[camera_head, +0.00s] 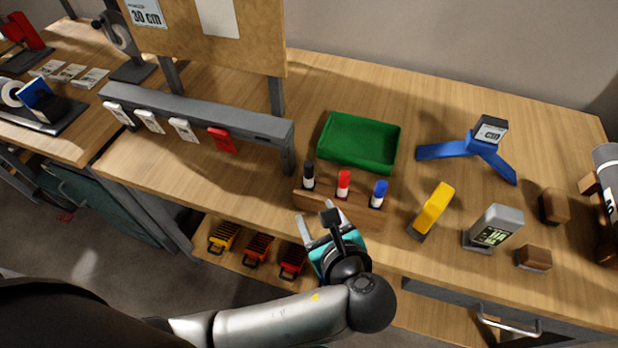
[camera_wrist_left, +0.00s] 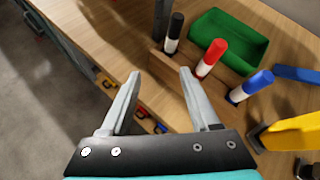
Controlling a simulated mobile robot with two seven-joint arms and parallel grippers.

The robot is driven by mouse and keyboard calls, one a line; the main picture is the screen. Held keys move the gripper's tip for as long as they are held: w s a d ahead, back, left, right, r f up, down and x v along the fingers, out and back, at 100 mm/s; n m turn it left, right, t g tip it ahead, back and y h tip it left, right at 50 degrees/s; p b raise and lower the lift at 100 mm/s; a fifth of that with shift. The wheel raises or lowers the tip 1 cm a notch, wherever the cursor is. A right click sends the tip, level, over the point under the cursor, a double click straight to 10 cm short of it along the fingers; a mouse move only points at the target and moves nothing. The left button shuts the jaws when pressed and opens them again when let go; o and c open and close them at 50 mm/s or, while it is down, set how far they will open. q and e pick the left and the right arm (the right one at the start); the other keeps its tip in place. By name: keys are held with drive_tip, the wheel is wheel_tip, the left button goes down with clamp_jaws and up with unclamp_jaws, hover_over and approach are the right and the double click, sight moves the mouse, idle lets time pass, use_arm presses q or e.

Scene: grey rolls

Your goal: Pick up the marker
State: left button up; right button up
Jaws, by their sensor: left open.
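Three markers stand upright in a wooden holder (camera_head: 350,209) near the front edge of the bench. The black marker (camera_head: 308,176) is at the left, the red marker (camera_head: 343,184) in the middle and the blue marker (camera_head: 379,194) at the right. My left gripper (camera_head: 318,221) is open and empty in front of the holder. In the left wrist view its two fingers (camera_wrist_left: 160,88) point toward the holder. The black marker (camera_wrist_left: 174,33), red marker (camera_wrist_left: 211,57) and blue marker (camera_wrist_left: 250,86) stand beyond the fingertips, apart from them. My right gripper is not in view.
A green tray (camera_head: 359,143) lies behind the holder. A yellow tool (camera_head: 431,210), a grey meter (camera_head: 493,228) and a blue stand (camera_head: 468,151) are to the right. A grey rail (camera_head: 200,114) with hanging tags is at the left.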

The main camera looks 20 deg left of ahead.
sight(310, 178)
use_arm(q)
drive_tip(key=w+a+m+b, duration=0.1)
drive_tip(key=w, duration=0.2)
drive_tip(key=w+a+f+m+t, duration=0.1)
drive_tip(key=w, duration=0.2)
drive_tip(key=w+a+f+m+t+b, duration=0.1)
drive_tip(key=w+a, duration=0.1)
drive_tip(key=w, duration=0.1)
drive_tip(key=shift+f+y+b, duration=0.15)
drive_tip(key=shift+y+b, duration=0.2)
drive_tip(key=shift+y, duration=0.05)
drive_tip(key=b+x, duration=0.1)
drive_tip(key=x, duration=0.3)
drive_tip(key=shift+w+f+b, duration=0.15)
drive_tip(key=shift+f+b, duration=0.05)
drive_tip(key=shift+b, duration=0.15)
drive_tip(key=shift+w+a+f, duration=0.1)
drive_tip(key=shift+w+a, duration=0.15)
drive_tip(key=shift+w, duration=0.05)
drive_tip(key=shift+c, duration=0.4)
clamp_jaws()
